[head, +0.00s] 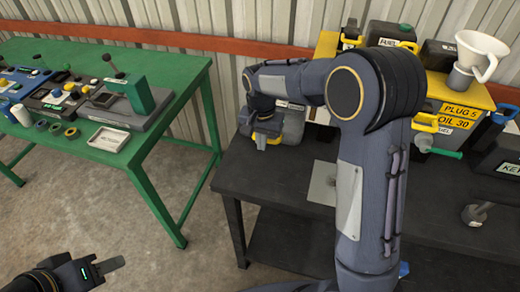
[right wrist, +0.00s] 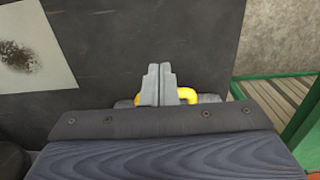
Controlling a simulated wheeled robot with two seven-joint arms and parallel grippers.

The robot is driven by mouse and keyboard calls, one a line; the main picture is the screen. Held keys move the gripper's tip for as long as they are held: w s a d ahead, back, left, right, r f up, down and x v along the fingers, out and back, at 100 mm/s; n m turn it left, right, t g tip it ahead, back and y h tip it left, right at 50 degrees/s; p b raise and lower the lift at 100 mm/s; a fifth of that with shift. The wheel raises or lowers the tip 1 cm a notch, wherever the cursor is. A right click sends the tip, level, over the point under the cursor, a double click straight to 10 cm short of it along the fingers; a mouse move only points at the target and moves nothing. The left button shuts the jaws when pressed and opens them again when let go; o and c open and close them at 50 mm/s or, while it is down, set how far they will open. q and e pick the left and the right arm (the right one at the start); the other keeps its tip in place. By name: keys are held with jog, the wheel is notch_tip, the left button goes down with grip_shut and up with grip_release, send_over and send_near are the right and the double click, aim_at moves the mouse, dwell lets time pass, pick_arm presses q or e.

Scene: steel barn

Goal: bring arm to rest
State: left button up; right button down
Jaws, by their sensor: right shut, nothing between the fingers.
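My right arm (head: 372,150) rises over the dark table in the head view and bends left at the top. Its gripper hangs at the table's left back corner, in front of a grey container (head: 292,122) with a yellow part low on it. In the right wrist view the right gripper (right wrist: 158,84) is shut, its two fingers together with nothing between them. A yellow handle (right wrist: 187,96) shows just beside the fingers; whether they touch cannot be told. My left gripper (head: 108,266) is low at the left over the floor, and its finger gap cannot be made out.
A green table (head: 190,75) with devices and a white tray (head: 108,139) stands left. Concrete floor (head: 150,240) lies between.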

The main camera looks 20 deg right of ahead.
notch_tip(320, 180, up, 6)
jog(key=r, duration=0.1)
jog(key=s+d+r+n+t+y, duration=0.1)
jog(key=s+d+r+y, duration=0.2)
jog(key=s, duration=0.5)
jog(key=s+f+n+t, duration=0.2)
jog(key=s+n+t, duration=0.2)
jog(key=s, duration=1.5)
jog(key=shift+s+f+t+y, duration=0.25)
jog(key=shift+t+y, duration=0.15)
jog(key=shift+s+d, duration=0.1)
